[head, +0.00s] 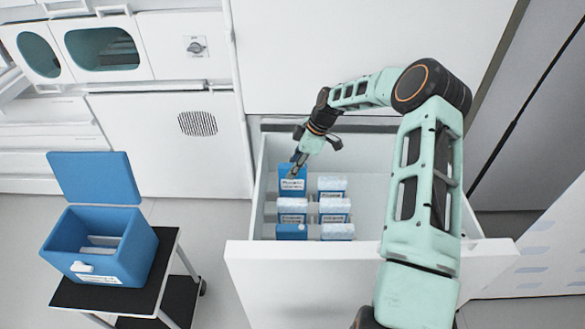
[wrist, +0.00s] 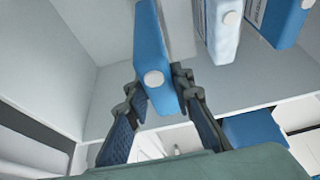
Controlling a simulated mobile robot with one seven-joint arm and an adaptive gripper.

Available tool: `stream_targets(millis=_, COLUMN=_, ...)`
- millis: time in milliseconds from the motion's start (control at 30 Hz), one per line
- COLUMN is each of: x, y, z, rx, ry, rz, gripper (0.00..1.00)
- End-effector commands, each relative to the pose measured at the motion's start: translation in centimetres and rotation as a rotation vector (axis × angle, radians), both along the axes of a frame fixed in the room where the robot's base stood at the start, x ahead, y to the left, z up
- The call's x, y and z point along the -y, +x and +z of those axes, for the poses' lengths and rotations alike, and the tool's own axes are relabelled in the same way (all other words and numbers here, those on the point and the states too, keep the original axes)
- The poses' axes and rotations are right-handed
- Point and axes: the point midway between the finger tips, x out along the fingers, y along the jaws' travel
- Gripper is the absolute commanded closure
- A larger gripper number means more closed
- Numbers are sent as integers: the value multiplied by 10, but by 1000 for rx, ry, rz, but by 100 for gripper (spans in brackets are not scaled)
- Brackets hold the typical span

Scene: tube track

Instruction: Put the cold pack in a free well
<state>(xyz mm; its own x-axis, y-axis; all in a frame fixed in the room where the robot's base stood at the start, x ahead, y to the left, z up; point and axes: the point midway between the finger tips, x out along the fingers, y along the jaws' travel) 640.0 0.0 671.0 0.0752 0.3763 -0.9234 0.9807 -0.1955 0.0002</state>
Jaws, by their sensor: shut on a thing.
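My gripper (head: 298,158) is shut on a blue cold pack (head: 293,181) with a white label, at the back left of the open drawer (head: 375,256). The held pack also shows in the wrist view (wrist: 155,50) as a blue slab with a white round spot, between the fingers of my gripper (wrist: 155,95). It shows more of its face than the packs around it; I cannot tell whether its lower end touches the drawer floor. An open blue cooler box (head: 136,262) with white dividers inside stands on a small cart at left. The depth of its wells is hidden.
Several other packs stand in the drawer, white-topped ones (head: 332,186) and a blue one (head: 291,231). The cooler's lid (head: 95,178) stands up at its back. The black cart (head: 160,276) is left of the drawer, with a floor gap between. The drawer's right side is empty.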

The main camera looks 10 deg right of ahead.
Motion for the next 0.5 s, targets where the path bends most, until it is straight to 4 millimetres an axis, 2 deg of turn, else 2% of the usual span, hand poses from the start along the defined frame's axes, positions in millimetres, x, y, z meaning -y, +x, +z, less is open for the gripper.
stream_targets(millis=167, x=0, y=0, z=-2, rx=1, ry=1, rz=0, gripper=100)
stream_targets(millis=500, x=0, y=0, z=-18, rx=1, ry=0, rz=0, gripper=100)
